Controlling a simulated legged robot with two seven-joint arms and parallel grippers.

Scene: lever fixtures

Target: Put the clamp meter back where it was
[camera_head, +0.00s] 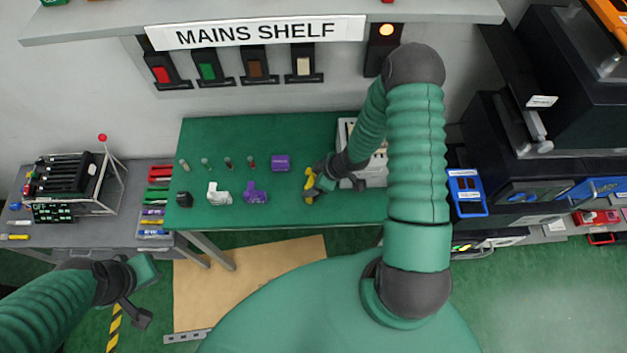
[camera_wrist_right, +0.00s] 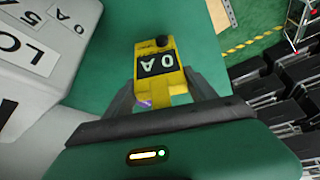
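The clamp meter (camera_head: 309,186) is a small yellow tool with a black display. In the right wrist view the meter (camera_wrist_right: 160,68) sits between the two dark fingers, and its display reads 0 A. My right gripper (camera_head: 316,183) is shut on it over the green table (camera_head: 230,128), left of a light-grey box (camera_head: 346,130). I cannot tell whether the meter touches the tabletop. My left gripper (camera_head: 140,292) is away at the lower left, apart from the table; its finger opening is unclear.
Small pegs, a white clip (camera_head: 218,194), a purple clip (camera_head: 255,193) and a purple block (camera_head: 280,163) stand on the table. The mains shelf (camera_head: 260,20) overhangs the back. A grey bench (camera_head: 110,228) stands left; dark machines (camera_head: 510,140) stand right.

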